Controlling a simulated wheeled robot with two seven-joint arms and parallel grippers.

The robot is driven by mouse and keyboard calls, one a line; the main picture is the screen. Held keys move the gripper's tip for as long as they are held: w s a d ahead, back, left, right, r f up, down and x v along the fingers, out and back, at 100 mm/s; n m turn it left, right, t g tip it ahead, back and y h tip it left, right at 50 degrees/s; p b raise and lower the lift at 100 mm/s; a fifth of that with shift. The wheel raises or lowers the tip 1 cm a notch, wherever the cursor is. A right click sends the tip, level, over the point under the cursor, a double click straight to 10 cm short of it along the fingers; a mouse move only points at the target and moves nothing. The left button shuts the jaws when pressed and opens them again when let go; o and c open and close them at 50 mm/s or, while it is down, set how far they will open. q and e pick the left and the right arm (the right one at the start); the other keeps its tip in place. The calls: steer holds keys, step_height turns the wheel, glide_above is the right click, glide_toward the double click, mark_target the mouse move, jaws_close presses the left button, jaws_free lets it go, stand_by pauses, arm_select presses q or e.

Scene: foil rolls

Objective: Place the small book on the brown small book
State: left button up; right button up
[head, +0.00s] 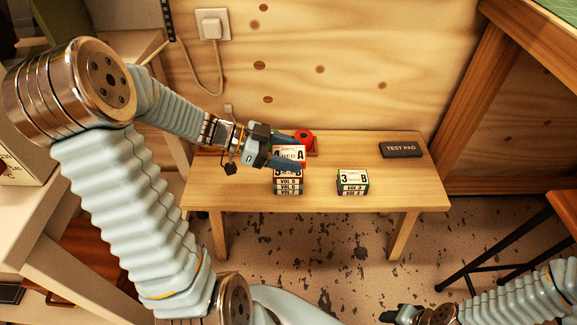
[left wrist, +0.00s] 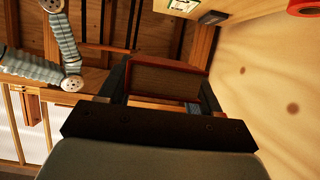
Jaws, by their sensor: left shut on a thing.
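My left gripper (head: 285,151) is shut on a small red book (head: 289,153) with a white label that reads "A". The held book is above or just over the left book stack (head: 288,186), whose spines show "VOL." labels; contact cannot be told. In the left wrist view the held book (left wrist: 165,80) shows as a reddish-brown block between the fingers. A second, shorter stack (head: 352,182) with "3" and "B" on top stands to the right. Which book is the brown one cannot be told. My right gripper (head: 392,315) is low at the bottom edge, its fingers unclear.
The stacks stand on a small wooden table (head: 320,203). A red roll (head: 303,137) sits in a wooden tray behind the held book. A dark test pad (head: 401,148) lies at the back right. The table between the right stack and the pad is clear.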

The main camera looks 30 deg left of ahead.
mark_target(288, 156)
arm_select(q)
steer(key=w+f, duration=0.1)
steer(key=w+a+f, duration=0.1)
steer(key=f, duration=0.1)
steer(key=w+a+f, duration=0.1)
steer(key=f, duration=0.1)
steer(key=shift+w+a+b, duration=0.1)
steer(key=shift+w+b, duration=0.05)
steer(key=shift+b, duration=0.2)
step_height(288, 156, down, 3)
steer(key=shift+f+b, duration=0.1)
steer(key=shift+b, duration=0.2)
steer(key=o, duration=1.2)
steer(key=shift+a, duration=0.1)
steer(key=p+v, duration=0.1)
steer(key=v, duration=1)
steer(key=shift+s+a+r, duration=0.2)
steer(key=shift+a+r, duration=0.05)
steer(key=shift+r, duration=0.05)
